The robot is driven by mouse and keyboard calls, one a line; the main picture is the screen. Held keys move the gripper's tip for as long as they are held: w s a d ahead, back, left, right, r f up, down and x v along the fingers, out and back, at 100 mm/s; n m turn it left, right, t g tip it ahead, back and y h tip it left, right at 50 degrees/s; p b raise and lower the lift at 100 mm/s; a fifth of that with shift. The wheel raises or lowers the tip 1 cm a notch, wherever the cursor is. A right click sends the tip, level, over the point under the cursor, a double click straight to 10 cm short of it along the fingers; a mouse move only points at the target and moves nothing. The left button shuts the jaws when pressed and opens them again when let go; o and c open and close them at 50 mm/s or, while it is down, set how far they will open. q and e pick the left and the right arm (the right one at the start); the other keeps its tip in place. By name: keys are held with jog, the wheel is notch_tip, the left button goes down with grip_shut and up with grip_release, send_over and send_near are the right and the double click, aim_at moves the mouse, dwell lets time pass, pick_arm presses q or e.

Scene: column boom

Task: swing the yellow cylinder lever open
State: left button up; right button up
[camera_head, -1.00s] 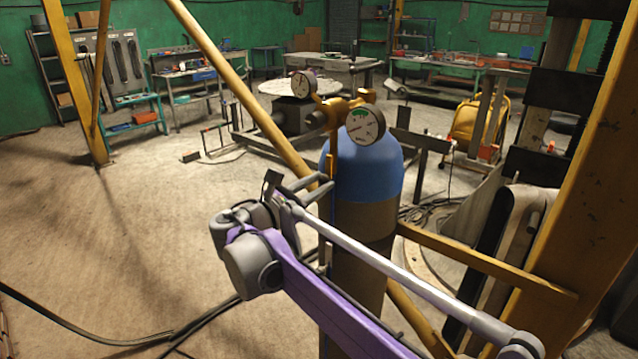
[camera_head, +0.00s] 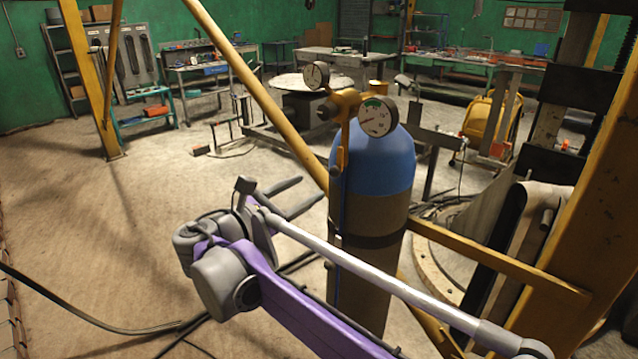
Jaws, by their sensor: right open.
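The gas cylinder (camera_head: 375,205) stands upright right of centre, with a blue top and a dark lower body. Yellow fittings (camera_head: 346,102) and two round gauges sit on its top. A narrow yellow bar, which looks like the lever (camera_head: 342,155), hangs down the cylinder's left side. My right gripper (camera_head: 311,188) is open and empty, left of the cylinder and a little below the lever's lower end. Its two grey fingers point right towards the cylinder, apparently without touching it. My purple arm and pale rod cross in front of the lower cylinder. My left gripper is not in view.
A yellow diagonal post (camera_head: 255,90) passes behind the gripper and left of the cylinder. A yellow horizontal beam (camera_head: 490,258) and a thick yellow column (camera_head: 570,250) are on the right. Dark cables lie on the floor at lower left. The left floor is mostly clear.

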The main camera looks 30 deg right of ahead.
jog(key=v, duration=0.2)
jog(key=shift+s+a, duration=0.15)
jog(key=shift+a, duration=0.25)
jog(key=s+d+f+m+g+y, duration=0.1)
jog(key=s+d+f+m+y, duration=0.25)
jog(key=s+f, duration=0.4)
jog(key=s+d+f+m+g+y, duration=0.2)
jog(key=s+f+m+y, duration=0.25)
jog(key=f, duration=0.55)
jog(key=s+a+f+m+y, duration=0.4)
jog(key=s+f+m, duration=0.1)
jog(key=s+f, duration=0.1)
jog(key=s+a+f+m+t+y, duration=0.1)
jog(key=s+a+f+m+y, duration=0.3)
jog(key=f, duration=0.5)
jog(key=s+m, duration=0.2)
jog(key=s, duration=0.1)
jog(key=shift+y, duration=0.3)
jog(key=shift+o, duration=0.3)
